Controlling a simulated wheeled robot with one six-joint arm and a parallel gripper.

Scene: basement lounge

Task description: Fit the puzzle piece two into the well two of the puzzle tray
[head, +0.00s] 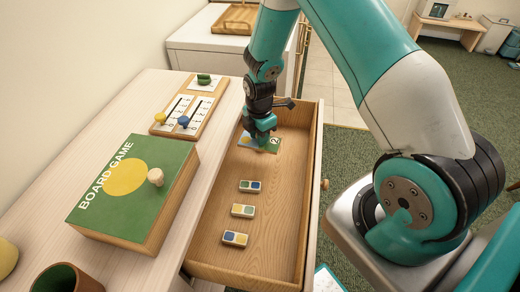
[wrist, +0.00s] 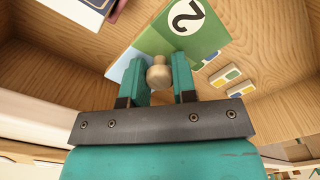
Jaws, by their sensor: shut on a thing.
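The puzzle piece two is a flat green, blue and yellow picture piece with a black 2 in a white circle. In the head view the piece (head: 275,146) is toward the far end of the open drawer. In the wrist view the piece (wrist: 151,43) has a round pale wooden knob (wrist: 158,74) standing on it. My gripper (head: 260,140) is over the piece, its two teal fingers (wrist: 160,78) shut on that knob. Whether the piece rests on the drawer floor or is slightly raised, I cannot tell. I cannot make out the puzzle tray or well two in either view.
The open drawer (head: 212,240) holds several domino-like tiles (head: 243,210) in a row nearer the camera.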

